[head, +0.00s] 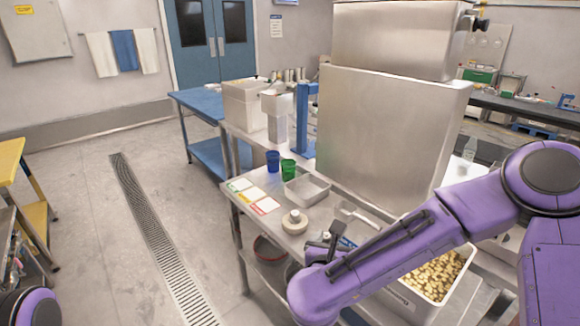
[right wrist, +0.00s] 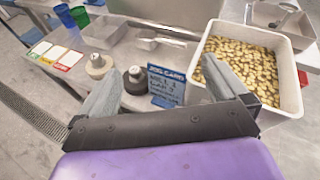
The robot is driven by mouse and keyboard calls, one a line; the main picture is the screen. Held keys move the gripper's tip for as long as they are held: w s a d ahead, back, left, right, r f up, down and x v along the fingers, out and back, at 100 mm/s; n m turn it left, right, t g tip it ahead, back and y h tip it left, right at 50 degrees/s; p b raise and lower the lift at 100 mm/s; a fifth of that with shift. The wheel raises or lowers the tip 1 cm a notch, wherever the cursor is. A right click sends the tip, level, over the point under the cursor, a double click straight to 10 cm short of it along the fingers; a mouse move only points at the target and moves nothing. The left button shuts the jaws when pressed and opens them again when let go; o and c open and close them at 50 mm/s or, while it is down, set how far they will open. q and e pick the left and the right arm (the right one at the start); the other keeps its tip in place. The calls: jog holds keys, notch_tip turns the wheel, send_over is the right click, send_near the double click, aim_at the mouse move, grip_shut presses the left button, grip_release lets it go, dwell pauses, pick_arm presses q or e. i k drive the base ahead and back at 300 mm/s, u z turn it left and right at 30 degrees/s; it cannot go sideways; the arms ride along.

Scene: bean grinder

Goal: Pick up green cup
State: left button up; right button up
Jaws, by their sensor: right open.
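The green cup (head: 288,168) stands upright on the metal table, just right of the blue cup (head: 272,161). My right gripper (head: 331,243) is over the near part of the table, well short of the green cup. Its two grey fingers are apart with nothing between them, as the right wrist view (right wrist: 165,88) shows. My left gripper is out of view.
A metal tray (head: 306,189) sits right of the green cup, with coloured cards (head: 254,194) in front. A large steel machine (head: 385,125) stands behind.

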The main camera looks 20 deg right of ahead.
aim_at(288, 171)
jog(key=u, duration=0.05)
jog(key=i, duration=1.75)
